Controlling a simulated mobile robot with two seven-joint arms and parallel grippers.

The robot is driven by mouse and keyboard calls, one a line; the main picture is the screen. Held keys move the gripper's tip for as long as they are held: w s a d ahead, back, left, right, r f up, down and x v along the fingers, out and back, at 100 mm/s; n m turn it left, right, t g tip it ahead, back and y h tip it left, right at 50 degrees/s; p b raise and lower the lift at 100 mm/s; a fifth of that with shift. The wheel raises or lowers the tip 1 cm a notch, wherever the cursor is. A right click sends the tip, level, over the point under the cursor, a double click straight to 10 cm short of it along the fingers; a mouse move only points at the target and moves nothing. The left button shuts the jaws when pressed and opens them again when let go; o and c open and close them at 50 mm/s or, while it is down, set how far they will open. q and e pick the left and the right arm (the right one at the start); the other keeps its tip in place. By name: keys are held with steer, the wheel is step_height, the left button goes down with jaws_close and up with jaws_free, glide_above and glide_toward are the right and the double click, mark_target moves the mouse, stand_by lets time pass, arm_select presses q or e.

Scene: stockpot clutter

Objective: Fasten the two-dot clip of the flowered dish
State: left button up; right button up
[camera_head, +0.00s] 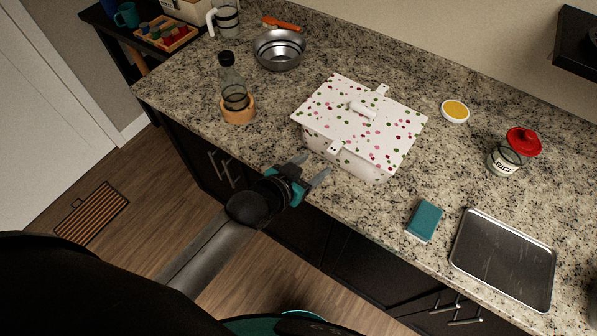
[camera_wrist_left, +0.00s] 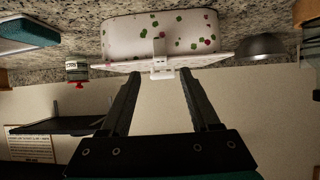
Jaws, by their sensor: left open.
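The flowered dish (camera_head: 384,160) is a white box with pink, red and green dots, and its lid (camera_head: 330,98) is on, with a white handle (camera_head: 362,111). A white clip (camera_head: 336,148) with small dark marks is on the near side; another clip (camera_head: 381,91) is on the far side. I cannot tell how firmly either is closed. My left gripper (camera_head: 314,167) is open and empty in front of the near clip. In the left wrist view, inverted, the near clip (camera_wrist_left: 160,62) lies beyond and between the open fingertips (camera_wrist_left: 160,76), apparently untouched.
A bottle in an orange holder (camera_head: 238,108) and a metal bowl (camera_head: 280,50) stand left of the dish. To the right are a yellow-topped round lid (camera_head: 455,111), a rice jar (camera_head: 503,158), a teal sponge (camera_head: 424,221) and a metal tray (camera_head: 503,260). The counter's front edge is below my gripper.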

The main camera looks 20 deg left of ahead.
arm_select(q)
steer(key=v, duration=0.5)
steer(key=shift+s, duration=0.15)
arm_select(e)
steer(key=shift+r, duration=0.1)
arm_select(q)
steer(key=shift+a, duration=0.1)
